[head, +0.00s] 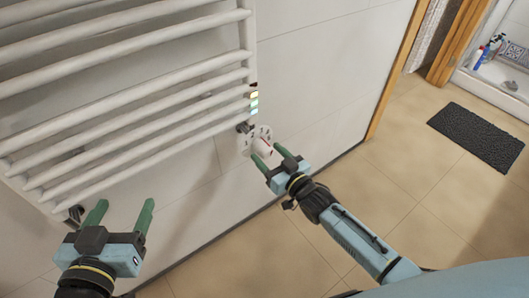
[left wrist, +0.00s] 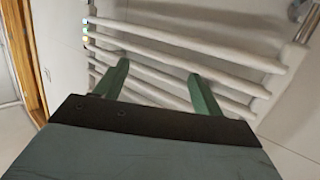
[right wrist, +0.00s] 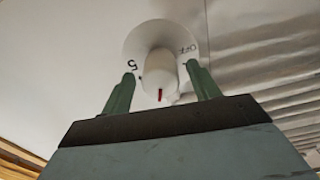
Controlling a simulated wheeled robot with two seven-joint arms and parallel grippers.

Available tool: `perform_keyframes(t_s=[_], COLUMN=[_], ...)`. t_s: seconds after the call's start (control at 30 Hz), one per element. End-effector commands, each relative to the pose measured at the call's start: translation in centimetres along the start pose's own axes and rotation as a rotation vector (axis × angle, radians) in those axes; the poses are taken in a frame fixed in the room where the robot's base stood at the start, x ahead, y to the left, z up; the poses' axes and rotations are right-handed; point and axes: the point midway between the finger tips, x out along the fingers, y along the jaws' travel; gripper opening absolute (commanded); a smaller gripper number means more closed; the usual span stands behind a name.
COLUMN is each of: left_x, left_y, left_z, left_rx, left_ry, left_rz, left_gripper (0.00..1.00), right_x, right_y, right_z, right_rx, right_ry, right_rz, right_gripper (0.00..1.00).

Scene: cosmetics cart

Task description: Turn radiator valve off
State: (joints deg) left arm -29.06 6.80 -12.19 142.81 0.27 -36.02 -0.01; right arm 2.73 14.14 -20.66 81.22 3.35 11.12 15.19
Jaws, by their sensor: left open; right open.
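The radiator valve (head: 262,143) is a white round dial with a knob, low at the right end of the white radiator (head: 140,100). In the right wrist view the valve knob (right wrist: 159,72) has a red mark and stands before a dial plate marked "5" and "OFF". My right gripper (head: 268,160) is open, with its green fingers on either side of the knob; I cannot tell if they touch it. They also show in the right wrist view (right wrist: 160,90). My left gripper (head: 120,215) is open and empty below the radiator's left part. The left wrist view shows its fingers (left wrist: 155,85) before the bars.
A colored strip (head: 254,103) sits on the radiator's right post above the valve. A wooden door frame (head: 400,70) stands to the right. A dark mat (head: 478,136) lies on the tiled floor, near a shower with bottles (head: 486,52). The floor between is clear.

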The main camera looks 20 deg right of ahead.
Motion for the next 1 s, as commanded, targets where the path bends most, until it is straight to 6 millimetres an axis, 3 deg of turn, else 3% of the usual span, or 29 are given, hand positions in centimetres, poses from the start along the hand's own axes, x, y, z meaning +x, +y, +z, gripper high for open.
perform_keyframes(t_s=[0.3,0.7,1.0], left_x=[0.0,-0.1,-0.1], left_y=[0.7,0.8,0.8], left_z=[-3.6,-4.3,-4.2], left_rx=[-0.005,-0.006,-0.006], left_ry=[0.22,0.258,0.258], left_rz=[0.018,0.021,0.021], left_gripper=[0.69,0.69,0.69], right_x=[2.1,2.5,2.4], right_y=[0.0,0.0,0.0], right_z=[0.1,0.0,0.0], right_rx=[0.0,0.001,0.001], right_ry=[0.0,-0.001,0.0], right_rz=[0.0,0.0,0.0], right_gripper=[0.61,0.61,0.23])
